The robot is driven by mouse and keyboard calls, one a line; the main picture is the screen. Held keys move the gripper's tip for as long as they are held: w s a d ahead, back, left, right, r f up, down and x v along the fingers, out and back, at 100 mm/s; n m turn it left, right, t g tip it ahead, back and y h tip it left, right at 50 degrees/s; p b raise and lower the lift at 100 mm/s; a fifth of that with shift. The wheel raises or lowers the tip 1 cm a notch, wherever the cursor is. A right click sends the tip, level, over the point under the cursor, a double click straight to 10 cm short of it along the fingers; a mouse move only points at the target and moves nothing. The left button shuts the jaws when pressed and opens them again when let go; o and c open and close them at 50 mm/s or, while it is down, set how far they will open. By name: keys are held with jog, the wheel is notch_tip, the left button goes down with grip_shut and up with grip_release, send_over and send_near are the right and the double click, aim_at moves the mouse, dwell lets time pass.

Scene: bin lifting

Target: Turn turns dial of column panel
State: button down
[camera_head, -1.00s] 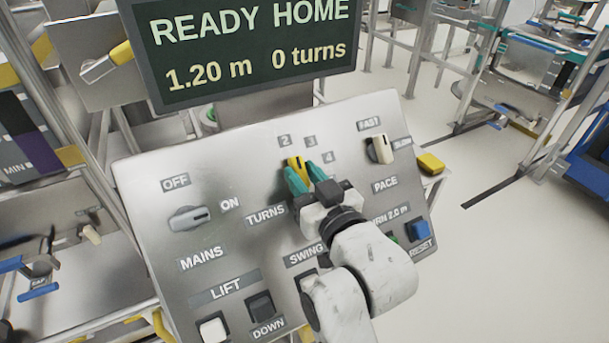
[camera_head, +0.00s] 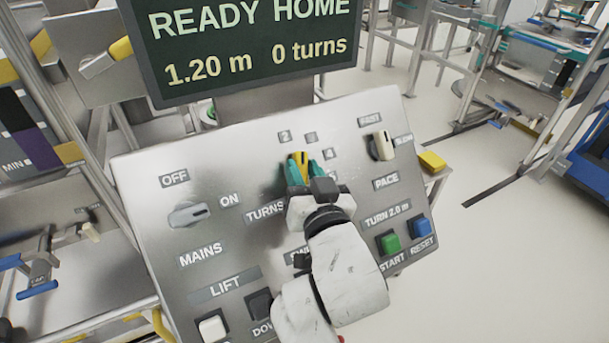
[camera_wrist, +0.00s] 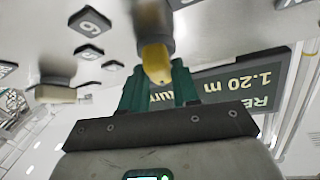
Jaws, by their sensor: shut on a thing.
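The turns dial (camera_head: 299,160) is a yellow knob with a dark line on the grey column panel (camera_head: 140,180), right of the TURNS label. My gripper (camera_head: 303,172) has its green fingers on either side of the dial and is shut on it. In the wrist view the yellow dial (camera_wrist: 156,62) sits between the green fingers (camera_wrist: 160,88). Number labels 2 and 3 show above the dial, and my gripper partly hides the labels at its right. The screen (camera_head: 250,45) reads READY HOME, 1.20 m, 0 turns.
The MAINS switch (camera_head: 188,214) is at the left and the cream PACE switch (camera_head: 382,146) at the upper right. The green START (camera_head: 388,243) and blue RESET (camera_head: 421,227) buttons are right of my arm. White and black LIFT buttons (camera_head: 213,328) are below.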

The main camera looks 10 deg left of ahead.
jog(key=m+h+b, duration=0.2)
jog(key=m, duration=0.1)
jog(key=shift+a+f+b, duration=0.1)
jog(key=shift+f+b, duration=0.1)
jog(key=shift+b, duration=0.1)
jog(key=shift+r+m+h+b, duration=0.15)
jog(key=shift+m+h+b, duration=0.8)
jog(key=shift+m, duration=0.45)
jog(key=shift+h, duration=0.25)
jog(key=c, duration=0.9)
grip_release()
jog(key=s, duration=0.3)
jog(key=s+d+r+b, duration=0.1)
jog(key=s, duration=0.6)
jog(key=shift+s+d+r, duration=0.2)
jog(key=shift+s+d, duration=0.15)
jog(key=shift+d, duration=0.05)
